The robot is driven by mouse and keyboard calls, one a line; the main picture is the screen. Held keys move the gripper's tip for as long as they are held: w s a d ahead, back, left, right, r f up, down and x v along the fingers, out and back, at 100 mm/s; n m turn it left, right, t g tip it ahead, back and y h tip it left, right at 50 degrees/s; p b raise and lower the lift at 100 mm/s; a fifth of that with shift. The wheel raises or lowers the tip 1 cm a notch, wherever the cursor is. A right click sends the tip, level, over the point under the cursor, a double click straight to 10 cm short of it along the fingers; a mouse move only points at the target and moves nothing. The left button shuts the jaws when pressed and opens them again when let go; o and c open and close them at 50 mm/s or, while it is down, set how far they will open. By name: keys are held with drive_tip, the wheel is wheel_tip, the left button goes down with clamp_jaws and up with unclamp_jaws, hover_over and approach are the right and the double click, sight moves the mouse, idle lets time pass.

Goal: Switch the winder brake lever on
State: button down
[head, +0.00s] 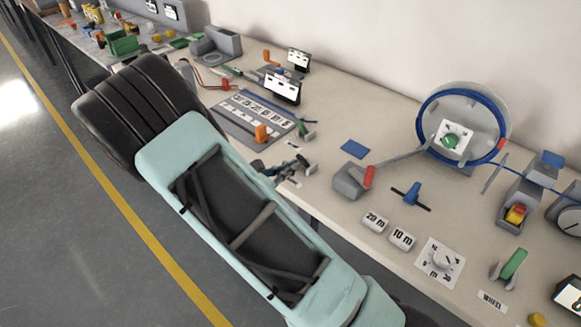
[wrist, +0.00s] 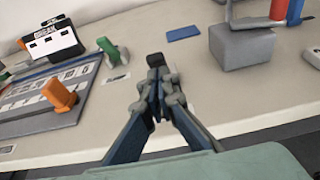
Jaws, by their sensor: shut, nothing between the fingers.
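I cannot tell for sure which handle is the winder brake lever, as the small labels are hard to read. Candidates in the head view are a green lever (head: 514,263) in a grey bracket at the right, a red lever (head: 369,176) on a grey block (head: 348,182), and a blue lever (head: 411,193). A small green lever (head: 304,129) stands near the display panels; it also shows in the wrist view (wrist: 107,48). My gripper (head: 302,164) is shut and empty over the table's front edge. In the wrist view its fingertips (wrist: 156,61) meet, apart from every lever.
The winder reel (head: 464,92) with its blue rim stands at the back right. An orange lever (head: 262,132) sits on a grey panel (head: 235,112) left of my gripper. A flat blue pad (head: 355,149) lies behind it. Bare tabletop (head: 330,120) surrounds the pad.

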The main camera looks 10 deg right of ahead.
sight(300, 156)
drive_tip(key=shift+w+d+r+y+p, duration=0.1)
drive_tip(key=shift+d+r+y+p, duration=0.05)
drive_tip(key=shift+r+y+p, duration=0.2)
drive_tip(key=shift+g, duration=0.3)
drive_tip(key=r+y+p, duration=0.1)
drive_tip(key=p, duration=0.1)
drive_tip(key=d+r+g+y+p, duration=0.1)
drive_tip(key=p, duration=0.1)
drive_tip(key=shift+w+d+p, duration=0.1)
drive_tip(key=shift+w+p, duration=0.25)
drive_tip(key=shift+w, duration=0.05)
drive_tip(key=shift+w+d+r+g+y+p, duration=0.15)
drive_tip(key=shift+d+r+g+y+p, duration=0.2)
drive_tip(key=shift+p, duration=0.35)
drive_tip(key=shift+w+d+r+g+y+p, duration=0.15)
drive_tip(key=shift+w+d+g+y+p, duration=0.25)
drive_tip(key=shift+g+y+p, duration=0.35)
drive_tip(key=shift+w+d+p, duration=0.1)
drive_tip(key=shift+d+p, duration=0.05)
drive_tip(key=shift+p, duration=0.2)
drive_tip(key=shift+w+d+b, duration=0.4)
drive_tip(key=shift+w+d, duration=0.2)
drive_tip(key=shift+d, duration=0.2)
drive_tip(key=shift+w+d+b, duration=0.35)
drive_tip(key=shift+w+d, duration=0.25)
drive_tip(key=shift+d, duration=0.2)
